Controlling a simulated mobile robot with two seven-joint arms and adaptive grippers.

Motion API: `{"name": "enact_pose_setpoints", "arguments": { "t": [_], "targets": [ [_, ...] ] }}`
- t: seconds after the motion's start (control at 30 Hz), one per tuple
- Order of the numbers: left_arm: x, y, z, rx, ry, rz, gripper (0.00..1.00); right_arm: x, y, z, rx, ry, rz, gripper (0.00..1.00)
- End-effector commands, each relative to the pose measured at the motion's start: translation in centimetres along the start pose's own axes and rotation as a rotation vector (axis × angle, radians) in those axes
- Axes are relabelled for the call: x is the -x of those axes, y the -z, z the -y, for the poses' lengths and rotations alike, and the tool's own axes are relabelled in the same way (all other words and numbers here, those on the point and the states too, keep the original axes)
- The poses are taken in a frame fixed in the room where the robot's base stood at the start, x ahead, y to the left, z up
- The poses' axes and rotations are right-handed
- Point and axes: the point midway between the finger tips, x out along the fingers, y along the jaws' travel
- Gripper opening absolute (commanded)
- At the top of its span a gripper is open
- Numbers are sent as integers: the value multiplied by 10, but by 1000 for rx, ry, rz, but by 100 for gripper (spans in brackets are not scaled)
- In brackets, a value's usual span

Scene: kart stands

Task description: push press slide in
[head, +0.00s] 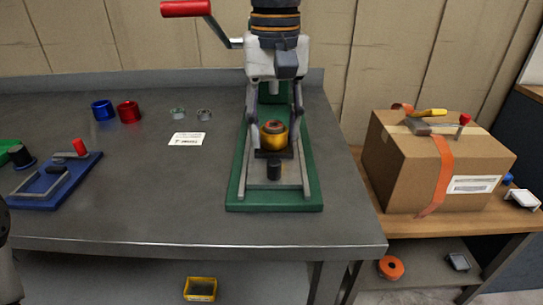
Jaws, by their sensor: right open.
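The press (240,192) has a green base on the bench, with a red-handled lever (187,8) at its upper left. A gold cylinder (274,136) with a reddish top sits on its dark slide (262,154) between two pale rails. A short black knob (274,171) stands at the front of the slide. My right gripper (275,120) comes down from the top, open, with its fingers spread above and around the gold cylinder's sides. It hides much of the press's upper part. I cannot tell whether it touches anything.
A blue fixture (60,190) with a red-tipped handle is at left. Blue (103,110) and red (129,112) rings, small metal rings and a white label (187,139) lie between. A cardboard box (410,175) stands at right. The bench front is clear.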

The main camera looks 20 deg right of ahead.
Motion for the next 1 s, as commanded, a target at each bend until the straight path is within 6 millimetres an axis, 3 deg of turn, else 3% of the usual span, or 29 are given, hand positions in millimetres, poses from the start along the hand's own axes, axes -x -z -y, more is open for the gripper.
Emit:
{"name": "enact_pose_setpoints", "arguments": {
  "t": [0.1, 0.3, 0.67, 0.83, 1.0],
  "targets": [
    [2, 2, 0, 0, 0, -7, 56, -30, -2, 0, 2, 0, 3, 41],
    [2, 2, 0, 0, 0, -8, 56, -67, 0, 0, -1, 0, 1, 41],
    [2, 2, 0, 0, 0, -9, 56, -76, 0, 0, 0, 0, -2, 41],
    [2, 2, 0, 0, 0, -8, 56, -76, 0, 0, 0, 0, -2, 3],
    [2, 2, 0, 0, 0, -8, 56, -76, 0, 0, 0, 0, -2, 0]
  ]
}}
